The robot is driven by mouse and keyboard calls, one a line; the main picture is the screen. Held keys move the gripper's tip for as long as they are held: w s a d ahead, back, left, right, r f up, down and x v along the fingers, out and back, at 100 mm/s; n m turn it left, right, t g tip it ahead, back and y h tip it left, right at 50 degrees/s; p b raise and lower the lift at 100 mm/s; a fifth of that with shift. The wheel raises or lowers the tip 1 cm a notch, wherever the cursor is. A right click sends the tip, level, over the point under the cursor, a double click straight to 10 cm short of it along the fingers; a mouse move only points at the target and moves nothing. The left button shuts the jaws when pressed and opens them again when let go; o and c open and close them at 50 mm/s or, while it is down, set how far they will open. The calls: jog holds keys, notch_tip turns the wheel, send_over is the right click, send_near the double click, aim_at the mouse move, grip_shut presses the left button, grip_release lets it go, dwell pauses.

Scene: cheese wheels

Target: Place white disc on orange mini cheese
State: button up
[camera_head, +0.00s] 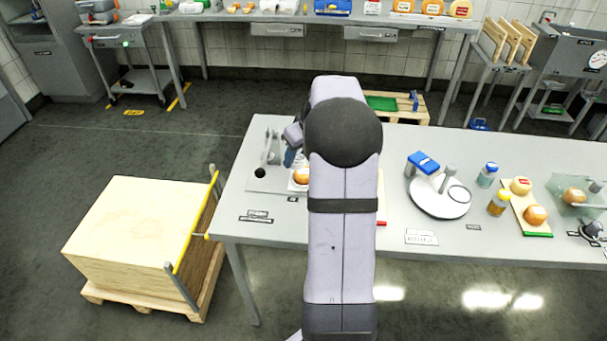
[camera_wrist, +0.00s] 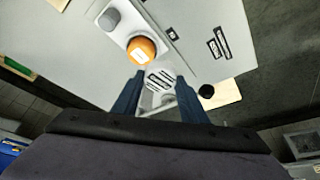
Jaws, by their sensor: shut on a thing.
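The orange mini cheese (camera_wrist: 141,50) sits in the wrist view on a white board, with a pale label on its top. In the head view the orange mini cheese (camera_head: 301,176) shows just left of my arm. My gripper (camera_wrist: 160,80) has its two blue fingers shut on a pale, dark-striped piece, which I take to be the white disc (camera_wrist: 160,79). The disc appears beside the cheese in the wrist view; the height between them is unclear. My arm hides much of this area in the head view, where my gripper (camera_head: 291,150) is small.
A grey metal stand (camera_head: 270,150) stands left of my gripper. A wooden crate (camera_head: 140,225) stands off the table's left end.

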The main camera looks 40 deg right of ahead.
jog(key=w+d+r+n+b, duration=0.1)
jog(key=w+d+r+n, duration=0.1)
jog(key=d+r, duration=0.1)
jog(key=shift+w+d+y, duration=0.2)
jog(key=shift+d+y, duration=0.2)
jog(key=shift+d, duration=0.45)
jog(key=shift+f+p, duration=0.85)
jog(key=shift+f, duration=4.1)
jog(key=shift+f, duration=0.2)
jog(key=o, duration=1)
jog(key=shift+o, duration=0.2)
jog(key=shift+r, duration=0.1)
